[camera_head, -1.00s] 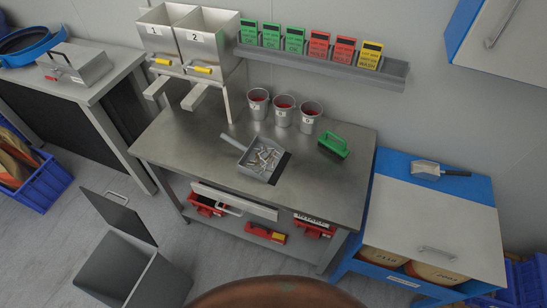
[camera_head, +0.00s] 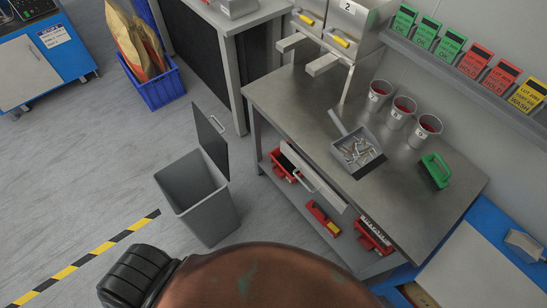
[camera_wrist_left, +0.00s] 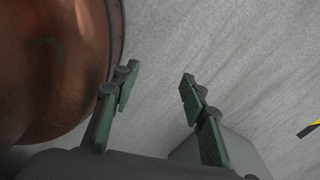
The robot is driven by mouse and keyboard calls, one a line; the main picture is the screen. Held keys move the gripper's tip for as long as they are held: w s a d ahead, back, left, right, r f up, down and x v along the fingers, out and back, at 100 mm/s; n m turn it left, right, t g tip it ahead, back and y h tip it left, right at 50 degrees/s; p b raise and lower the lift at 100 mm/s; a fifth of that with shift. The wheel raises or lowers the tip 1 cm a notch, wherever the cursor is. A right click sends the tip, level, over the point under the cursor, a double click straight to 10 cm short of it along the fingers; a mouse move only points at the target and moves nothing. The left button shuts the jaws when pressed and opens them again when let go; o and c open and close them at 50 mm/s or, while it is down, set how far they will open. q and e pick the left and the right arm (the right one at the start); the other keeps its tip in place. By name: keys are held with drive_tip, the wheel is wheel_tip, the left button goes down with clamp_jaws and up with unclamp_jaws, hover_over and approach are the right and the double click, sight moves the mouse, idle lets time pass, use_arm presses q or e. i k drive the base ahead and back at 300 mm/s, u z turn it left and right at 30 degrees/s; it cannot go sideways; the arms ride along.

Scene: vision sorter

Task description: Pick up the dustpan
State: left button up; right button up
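The grey dustpan (camera_head: 358,154) lies on the steel workbench (camera_head: 300,110), its handle pointing to the upper left. Several small metal pieces (camera_head: 357,150) lie in its pan. No gripper is near it in the head view. My left gripper (camera_wrist_left: 160,90) shows only in the left wrist view. Its two green-padded fingers are apart with nothing between them, over the grey floor. The dustpan is not in the left wrist view. My right gripper is in neither view.
A grey bin (camera_head: 197,195) with a raised lid stands on the floor left of the bench. A drawer (camera_head: 312,178) is at the bench front.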

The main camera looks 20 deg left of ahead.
sight(359, 152)
drive_tip(key=z, duration=0.5)
drive_tip(key=k, duration=1.1)
drive_tip(key=u, duration=0.65)
drive_tip(key=i, duration=0.75)
drive_tip(key=u, duration=0.65)
